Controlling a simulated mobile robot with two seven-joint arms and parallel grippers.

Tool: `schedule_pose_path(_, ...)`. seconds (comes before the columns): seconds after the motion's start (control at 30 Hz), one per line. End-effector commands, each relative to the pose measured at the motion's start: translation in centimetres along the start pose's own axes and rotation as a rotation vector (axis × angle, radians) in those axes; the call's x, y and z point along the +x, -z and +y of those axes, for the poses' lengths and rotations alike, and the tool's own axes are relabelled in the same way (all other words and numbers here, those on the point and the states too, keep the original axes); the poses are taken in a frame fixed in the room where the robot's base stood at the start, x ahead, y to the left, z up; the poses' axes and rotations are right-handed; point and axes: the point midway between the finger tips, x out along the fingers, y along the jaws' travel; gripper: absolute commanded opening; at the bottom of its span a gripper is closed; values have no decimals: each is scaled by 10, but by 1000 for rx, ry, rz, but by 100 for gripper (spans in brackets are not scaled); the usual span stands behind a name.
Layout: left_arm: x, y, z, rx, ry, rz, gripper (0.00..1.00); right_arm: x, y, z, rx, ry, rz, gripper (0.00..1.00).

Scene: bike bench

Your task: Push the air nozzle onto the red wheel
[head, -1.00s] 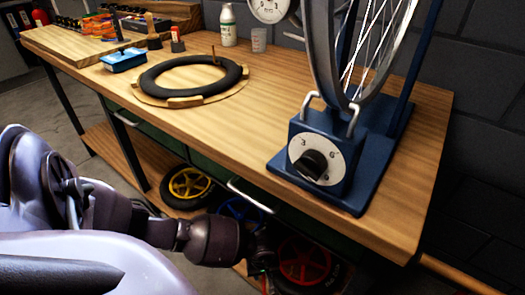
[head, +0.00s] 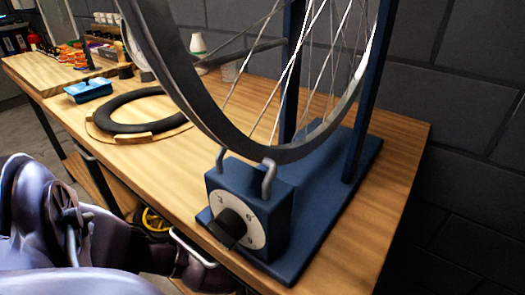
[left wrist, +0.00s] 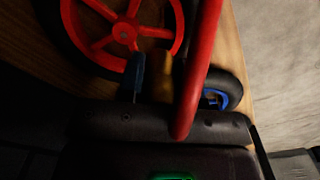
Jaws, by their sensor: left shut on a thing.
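The red wheel (left wrist: 124,32) lies on the wooden lower shelf in the left wrist view, with spokes, a hub and a dark tyre; its top is cut off. My left gripper (left wrist: 154,72) is at the wheel's lower right edge, shut on a dim brass-coloured piece that seems to be the air nozzle (left wrist: 156,88). A thick red tube (left wrist: 197,65), apparently its hose, crosses in front. I cannot tell whether the nozzle touches the wheel. In the head view the bench hides the left gripper and red wheel. My right gripper is out of view.
A blue wheel (left wrist: 219,92) lies right of the gripper. In the head view a yellow wheel (head: 152,220) shows under the bench (head: 345,262). The blue truing stand (head: 268,200) with its spoked wheel stands on top. Concrete floor (left wrist: 284,85) lies beyond the shelf edge.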

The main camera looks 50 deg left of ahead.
Motion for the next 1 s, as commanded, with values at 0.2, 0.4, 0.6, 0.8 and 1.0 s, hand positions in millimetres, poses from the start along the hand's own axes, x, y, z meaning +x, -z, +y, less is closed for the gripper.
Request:
schedule_pose_path(0.2, 26, -4, -5, 0, 10, -7, 4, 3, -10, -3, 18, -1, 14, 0)
schedule_pose_path(0.4, 45, -4, -6, -1, 11, -7, 4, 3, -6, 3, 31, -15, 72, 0)
schedule_pose_path(0.6, 55, -3, -4, 0, 7, -5, 4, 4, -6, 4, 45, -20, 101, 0)
schedule_pose_path(0.8, 57, -2, -2, 0, 4, -3, 4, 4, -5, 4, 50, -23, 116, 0)
schedule_pose_path(1.0, 56, -1, -2, 0, 3, -2, 4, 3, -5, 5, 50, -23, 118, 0)
